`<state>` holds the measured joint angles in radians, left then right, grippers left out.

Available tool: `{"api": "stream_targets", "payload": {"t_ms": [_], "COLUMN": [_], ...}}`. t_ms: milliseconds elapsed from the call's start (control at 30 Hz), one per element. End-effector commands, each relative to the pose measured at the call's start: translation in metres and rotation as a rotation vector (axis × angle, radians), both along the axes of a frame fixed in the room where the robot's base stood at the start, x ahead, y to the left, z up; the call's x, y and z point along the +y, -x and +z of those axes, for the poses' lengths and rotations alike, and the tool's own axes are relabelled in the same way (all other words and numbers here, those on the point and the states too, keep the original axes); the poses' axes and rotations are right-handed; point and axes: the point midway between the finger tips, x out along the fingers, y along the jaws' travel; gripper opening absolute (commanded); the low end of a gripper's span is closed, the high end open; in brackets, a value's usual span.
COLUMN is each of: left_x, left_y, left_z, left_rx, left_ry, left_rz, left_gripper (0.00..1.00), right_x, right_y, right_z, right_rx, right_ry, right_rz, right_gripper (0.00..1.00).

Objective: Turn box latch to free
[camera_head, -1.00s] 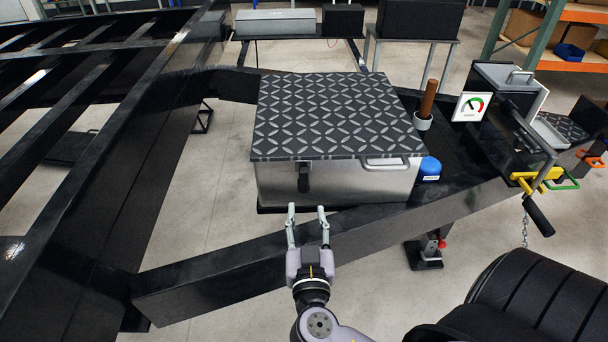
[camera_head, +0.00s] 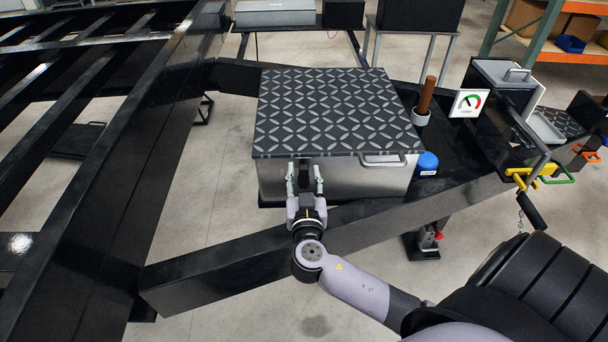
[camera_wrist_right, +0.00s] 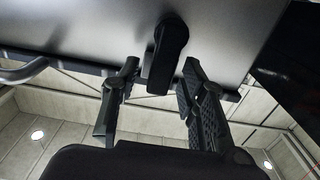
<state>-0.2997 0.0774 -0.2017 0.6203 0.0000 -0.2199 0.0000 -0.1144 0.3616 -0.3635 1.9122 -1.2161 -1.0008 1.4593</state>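The box (camera_head: 385,178) has silver sides and a dark tread-plate lid (camera_head: 335,110). It sits on the black trailer frame. Its black latch (camera_head: 304,172) hangs down on the front face, and also shows in the right wrist view (camera_wrist_right: 165,55). My right gripper (camera_head: 304,182) is at the front face with its fingers open, one on each side of the latch. In the right wrist view the open fingers (camera_wrist_right: 155,95) flank the latch's lower end, with gaps visible on both sides. My left gripper is not in view.
A silver handle (camera_head: 385,161) sits on the box front, right of the latch. A blue cap (camera_head: 428,163), a brown-handled rod (camera_head: 426,95) and a gauge card (camera_head: 468,103) stand to the right. The black frame beam (camera_head: 230,262) runs below my right gripper.

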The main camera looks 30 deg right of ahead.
Motion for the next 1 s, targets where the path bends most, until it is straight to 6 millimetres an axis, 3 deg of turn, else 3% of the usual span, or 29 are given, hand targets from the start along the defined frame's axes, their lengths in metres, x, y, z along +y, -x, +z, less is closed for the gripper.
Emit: {"api": "stream_targets", "payload": {"t_ms": [533,1000], "left_x": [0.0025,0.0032], "left_y": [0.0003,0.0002], "left_z": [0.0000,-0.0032], "left_rx": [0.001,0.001], "left_ry": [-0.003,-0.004], "left_rz": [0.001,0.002], "left_gripper": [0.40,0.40], "right_x": [0.0003,0.0017], "right_y": [0.0004,-0.0005], "right_z": [0.0000,-0.0009], "right_rx": [0.000,0.022], "right_ry": [0.000,0.036], "right_rz": [0.000,-0.001], "right_gripper": [0.01,0.00]}}
